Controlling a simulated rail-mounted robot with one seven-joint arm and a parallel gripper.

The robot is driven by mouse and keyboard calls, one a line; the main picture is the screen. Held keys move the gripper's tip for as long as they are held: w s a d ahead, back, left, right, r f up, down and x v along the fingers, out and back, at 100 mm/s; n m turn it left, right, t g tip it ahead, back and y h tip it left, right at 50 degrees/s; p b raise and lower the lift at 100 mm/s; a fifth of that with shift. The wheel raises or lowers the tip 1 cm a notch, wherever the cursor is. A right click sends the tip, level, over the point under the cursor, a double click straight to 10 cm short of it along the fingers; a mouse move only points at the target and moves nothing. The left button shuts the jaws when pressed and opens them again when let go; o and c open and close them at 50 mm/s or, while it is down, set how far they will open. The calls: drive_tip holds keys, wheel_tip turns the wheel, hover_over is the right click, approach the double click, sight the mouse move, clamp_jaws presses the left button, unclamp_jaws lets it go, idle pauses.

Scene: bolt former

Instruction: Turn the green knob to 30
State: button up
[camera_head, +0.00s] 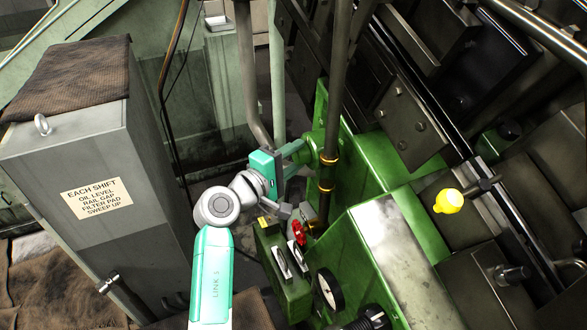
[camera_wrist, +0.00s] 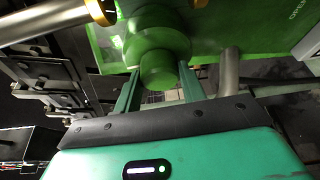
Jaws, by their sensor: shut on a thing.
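The green knob (camera_wrist: 158,70) shows in the wrist view as a stepped round cylinder standing out from a green machine face. My gripper (camera_wrist: 159,75) is shut on it, with one teal finger on each side of its front part. In the head view the knob (camera_head: 314,143) is a small green round part beside a dark upright pipe, partly hidden. My gripper (camera_head: 298,154) reaches it from the left. I cannot read a scale or the value the knob points to in either view.
A dark pipe with brass collars (camera_head: 327,172) runs close by the knob. Below stand a green control box (camera_head: 284,280) with levers, a red handle (camera_head: 298,231) and a round gauge (camera_head: 330,289). A grey cabinet (camera_head: 90,160) stands left. A yellow bulb (camera_head: 448,201) is at the right.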

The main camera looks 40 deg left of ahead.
drive_tip(key=shift+m+b, duration=0.4)
drive_tip(key=shift+b, duration=0.05)
drive_tip(key=o, duration=1)
drive_tip(key=shift+c, duration=0.2)
drive_tip(key=s, duration=0.8)
drive_tip(key=shift+w, duration=0.1)
